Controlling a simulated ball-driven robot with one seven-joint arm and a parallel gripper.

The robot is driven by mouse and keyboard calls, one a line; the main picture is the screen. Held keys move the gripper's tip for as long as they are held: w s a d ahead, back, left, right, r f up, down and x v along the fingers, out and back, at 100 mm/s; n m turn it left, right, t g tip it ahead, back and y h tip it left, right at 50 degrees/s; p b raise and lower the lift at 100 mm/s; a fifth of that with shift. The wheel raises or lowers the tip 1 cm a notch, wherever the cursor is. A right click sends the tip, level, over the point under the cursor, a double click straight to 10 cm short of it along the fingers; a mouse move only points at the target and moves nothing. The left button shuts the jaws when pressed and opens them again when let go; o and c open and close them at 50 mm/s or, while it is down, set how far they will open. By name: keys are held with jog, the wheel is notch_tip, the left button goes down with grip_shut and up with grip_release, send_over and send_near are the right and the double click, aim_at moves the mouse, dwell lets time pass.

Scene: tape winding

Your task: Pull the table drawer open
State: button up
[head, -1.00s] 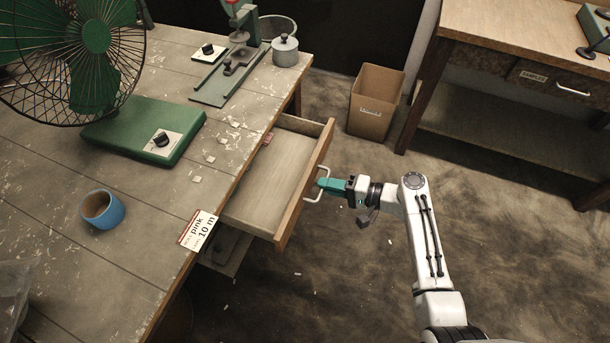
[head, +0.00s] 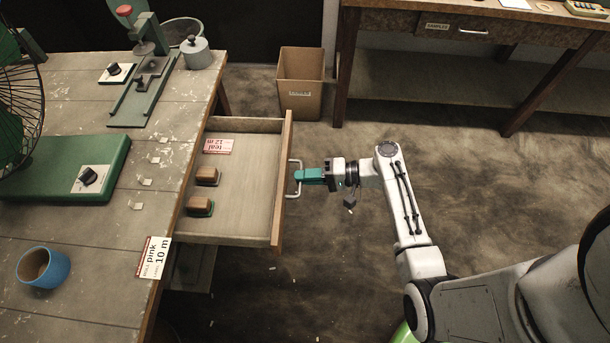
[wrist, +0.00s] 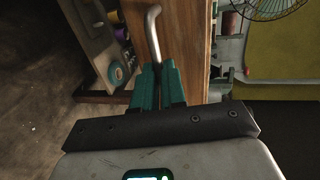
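The table drawer (head: 245,180) is pulled well out of the worn table (head: 70,235). Its inside shows a red-and-white card (head: 218,146) reading teal 12 m and two small wood-topped blocks (head: 206,176). The drawer's front carries a pale metal handle (head: 296,180). My gripper (head: 304,177), with teal fingers, is at this handle. In the wrist view the fingers (wrist: 158,85) are close together around the lower end of the handle (wrist: 152,25), in front of the wooden drawer front (wrist: 188,60).
A cardboard box (head: 301,85) stands on the floor behind the drawer. Another bench (head: 470,15) with a drawer labelled samples is at the back right. A blue cup (head: 43,268) and a green fan base (head: 70,165) stand on the table. The floor right of the drawer is open.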

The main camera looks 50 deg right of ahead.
jog(key=o, duration=0.5)
jog(key=shift+c, duration=0.2)
jog(key=v, duration=1)
jog(key=shift+s+d+b, duration=0.2)
jog(key=shift+s+b, duration=0.1)
jog(key=shift+s, duration=0.05)
